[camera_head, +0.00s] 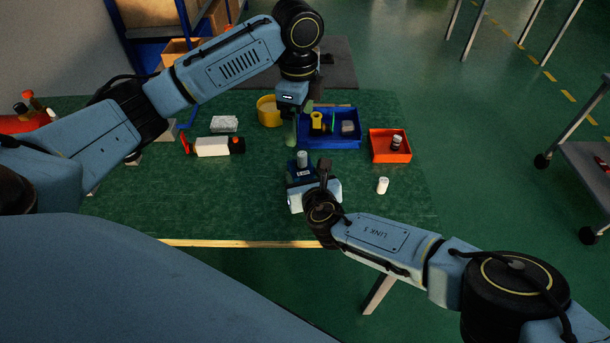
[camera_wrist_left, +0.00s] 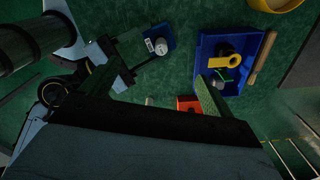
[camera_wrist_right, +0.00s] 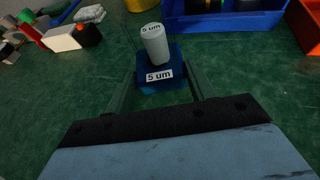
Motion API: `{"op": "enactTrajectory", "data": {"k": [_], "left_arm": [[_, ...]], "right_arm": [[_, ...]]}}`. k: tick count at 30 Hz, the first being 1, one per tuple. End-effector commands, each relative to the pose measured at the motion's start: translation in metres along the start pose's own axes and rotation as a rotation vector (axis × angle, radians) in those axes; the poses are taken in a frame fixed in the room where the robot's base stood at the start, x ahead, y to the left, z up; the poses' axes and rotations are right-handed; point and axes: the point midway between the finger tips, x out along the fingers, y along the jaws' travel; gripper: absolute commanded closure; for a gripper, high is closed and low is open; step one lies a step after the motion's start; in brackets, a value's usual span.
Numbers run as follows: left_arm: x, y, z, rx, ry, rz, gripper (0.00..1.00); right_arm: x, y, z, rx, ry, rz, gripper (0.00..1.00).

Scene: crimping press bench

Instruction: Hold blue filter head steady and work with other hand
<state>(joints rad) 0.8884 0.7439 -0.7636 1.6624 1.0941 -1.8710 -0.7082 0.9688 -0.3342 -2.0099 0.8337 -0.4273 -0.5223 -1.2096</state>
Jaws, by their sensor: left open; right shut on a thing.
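The blue filter head (camera_wrist_right: 175,88) stands upright on the green bench, with a "5 um" label on its face. A white cylinder marked "5 um" (camera_wrist_right: 155,47) sits on its top. In the head view, my right gripper (camera_head: 303,183) is shut on the head, with one finger on each side. The head also shows in the left wrist view (camera_wrist_left: 150,31). My left gripper (camera_head: 290,130) is open and empty, above the bench behind the head and beside the blue bin. A second white cylinder (camera_head: 383,186) stands alone on the bench to the right.
A blue bin (camera_head: 345,143) holds a yellow tool (camera_wrist_left: 228,61) and other parts. A red bin (camera_head: 386,157) holds a small dark and white part. A yellow bowl (camera_head: 267,113) and a white box (camera_head: 212,147) stand further left. The bench front is mostly clear.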

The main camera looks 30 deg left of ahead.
Motion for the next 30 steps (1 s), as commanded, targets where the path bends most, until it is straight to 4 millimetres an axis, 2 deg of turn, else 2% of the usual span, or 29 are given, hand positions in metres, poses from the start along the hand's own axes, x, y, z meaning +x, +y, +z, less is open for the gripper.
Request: {"op": "enactTrajectory", "data": {"k": [1, 4, 10, 21, 26, 30], "left_arm": [[0.000, 0.000, 0.000, 0.000, 0.000, 0.000, 0.12], [0.000, 0.000, 0.000, 0.000, 0.000, 0.000, 0.12], [-0.001, 0.001, -0.002, 0.086, -0.016, -0.011, 0.37], [-0.003, 0.008, -0.013, 0.641, -0.130, -0.047, 0.38], [0.001, 0.009, -0.014, 0.734, -0.149, -0.045, 0.38], [0.017, 0.008, -0.012, 0.740, -0.151, -0.043, 0.38]], "right_arm": [[0.000, 0.001, 0.001, 0.000, -0.001, 0.001, 0.61], [0.000, 0.001, 0.001, 0.000, -0.001, 0.001, 0.74], [0.000, 0.001, 0.001, 0.000, -0.001, 0.001, 0.75], [0.000, 0.001, 0.001, 0.000, -0.001, 0.001, 0.75], [0.000, 0.001, 0.001, 0.000, -0.001, 0.001, 0.75], [0.000, 0.001, 0.001, 0.001, -0.001, 0.002, 0.75]]}}
